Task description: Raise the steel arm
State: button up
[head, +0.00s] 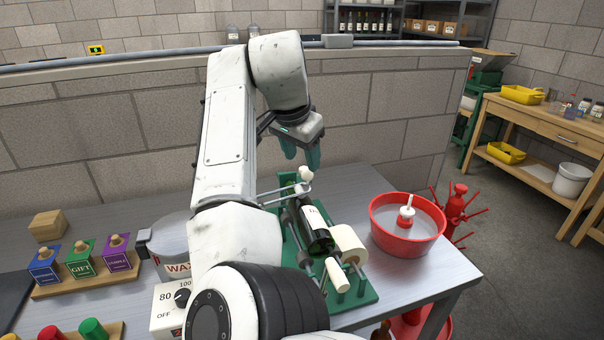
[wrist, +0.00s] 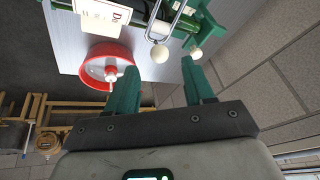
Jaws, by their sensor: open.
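The steel arm (head: 283,191) is a thin rod frame on the green labelling stand (head: 362,296), with a pale round knob (head: 306,174) near its end. It lies low over the dark bottle with a white label (head: 315,232). In the wrist view the steel arm (wrist: 177,22) shows at the top, with a pale knob (wrist: 160,54) at its end and another pale ball to its right. My gripper (head: 301,158) is open, its green fingers pointing down just above the knob. In the wrist view my gripper (wrist: 159,70) has nothing between its fingers, and the knob appears beyond them.
A red basin (head: 405,245) stands right of the stand. A cream roll (head: 348,245) sits beside the bottle. A wax pot (head: 172,250) and blocks with blue, green and purple labels (head: 80,262) are on the left. A block wall (head: 375,120) rises behind the bench.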

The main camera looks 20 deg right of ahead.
aim_at(306, 171)
jog(key=x, duration=0.7)
jog(key=shift+w+d+f+p, duration=0.1)
jog(key=shift+d+f+p, duration=0.05)
jog(key=shift+p, duration=0.2)
grip_shut()
